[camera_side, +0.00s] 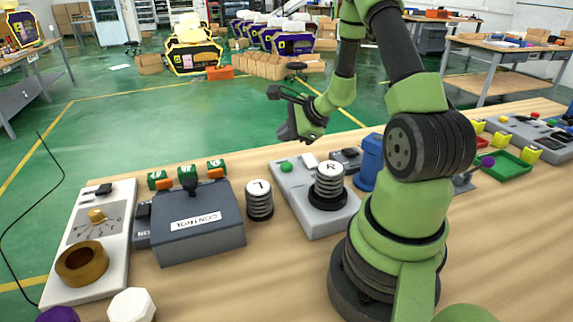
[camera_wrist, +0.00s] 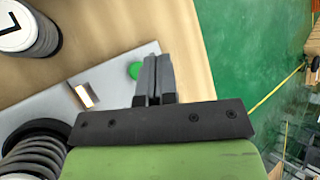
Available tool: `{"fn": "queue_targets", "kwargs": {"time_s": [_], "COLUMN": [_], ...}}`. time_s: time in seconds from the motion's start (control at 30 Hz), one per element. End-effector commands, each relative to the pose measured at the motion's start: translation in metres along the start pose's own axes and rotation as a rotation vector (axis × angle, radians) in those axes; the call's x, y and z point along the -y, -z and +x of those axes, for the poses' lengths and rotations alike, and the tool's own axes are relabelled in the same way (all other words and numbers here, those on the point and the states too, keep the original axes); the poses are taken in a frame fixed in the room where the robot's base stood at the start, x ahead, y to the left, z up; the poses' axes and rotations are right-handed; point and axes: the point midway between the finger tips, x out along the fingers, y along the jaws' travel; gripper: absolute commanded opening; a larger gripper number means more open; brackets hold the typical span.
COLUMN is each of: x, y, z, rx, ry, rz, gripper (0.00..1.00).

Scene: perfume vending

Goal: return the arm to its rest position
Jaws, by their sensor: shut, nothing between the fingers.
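My gripper (camera_side: 297,130) hangs in the air above the far edge of the table in the side view, on the end of my green and black arm. In the wrist view, the two dark fingers of my gripper (camera_wrist: 158,62) lie side by side, shut, with nothing held. They point over the grey panel's far end, beside a green button (camera_wrist: 134,70). The gripper is apart from everything on the table.
Below stands a grey panel (camera_side: 318,222) with a spring post marked R (camera_side: 329,185). Another spring post (camera_side: 259,200), a grey CONTROL box (camera_side: 200,235), a blue bin (camera_side: 369,160) and a white board (camera_side: 75,275) share the wooden table. Space above them is clear.

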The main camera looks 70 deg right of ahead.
Motion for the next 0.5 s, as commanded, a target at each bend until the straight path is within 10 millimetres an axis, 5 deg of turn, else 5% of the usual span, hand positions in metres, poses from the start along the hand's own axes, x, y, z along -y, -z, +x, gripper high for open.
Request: {"fn": "queue_targets", "kwargs": {"time_s": [0.5], "x": [0.0012], "y": [-0.0061], "z": [-0.0013], "rx": [0.012], "ry": [-0.003], "rz": [-0.019], "gripper": [0.00]}}
